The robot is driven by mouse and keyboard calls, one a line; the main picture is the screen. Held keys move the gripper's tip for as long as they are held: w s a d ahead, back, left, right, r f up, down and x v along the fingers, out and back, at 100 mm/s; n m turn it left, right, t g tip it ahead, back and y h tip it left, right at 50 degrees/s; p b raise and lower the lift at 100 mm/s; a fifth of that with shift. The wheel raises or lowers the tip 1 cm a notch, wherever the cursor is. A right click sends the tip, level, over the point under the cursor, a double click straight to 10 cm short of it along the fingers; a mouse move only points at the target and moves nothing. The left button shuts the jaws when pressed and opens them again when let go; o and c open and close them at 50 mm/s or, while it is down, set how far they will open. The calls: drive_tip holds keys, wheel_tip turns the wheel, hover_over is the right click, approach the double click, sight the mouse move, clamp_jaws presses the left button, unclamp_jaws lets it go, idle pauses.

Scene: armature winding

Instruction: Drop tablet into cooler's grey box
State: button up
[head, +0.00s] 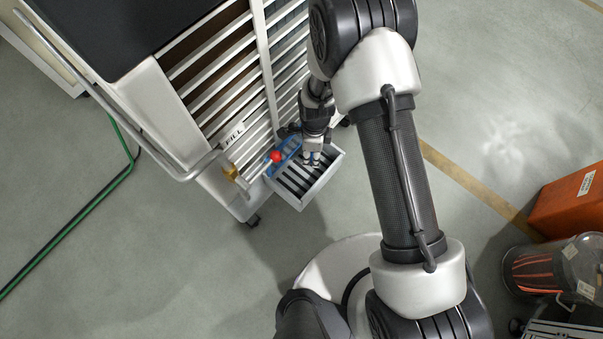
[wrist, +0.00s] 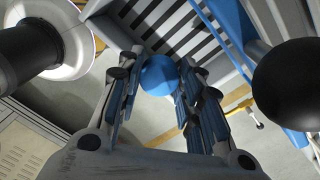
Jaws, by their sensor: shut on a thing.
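My gripper (head: 312,158) is over the grey box (head: 322,182) at the cooler's lower front in the head view. The box has an open top with dark slots between light bars. In the wrist view, my gripper's two fingers are shut on a round blue tablet (wrist: 158,75), held at the fingertips. The barred box shows beyond the fingers at the top of that view. In the head view the tablet is too small and covered to make out clearly. The gap between tablet and bars cannot be judged.
The cooler (head: 215,80) has slatted sides and a FILL label. A blue frame (head: 286,152), red ball (head: 276,157) and yellow fitting (head: 231,171) stand left of the gripper. A green hose (head: 75,218) lies left. An orange case (head: 570,202) and clear bin (head: 550,268) stand right.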

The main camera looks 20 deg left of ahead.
wheel_tip(320, 180, down, 6)
drive_tip(key=b, duration=0.3)
drive_tip(key=shift+r+b, duration=0.2)
drive_tip(key=shift+b, duration=0.2)
drive_tip(key=o, duration=1.1)
drive_tip(key=r, duration=1.2)
drive_tip(key=shift+w, duration=0.3)
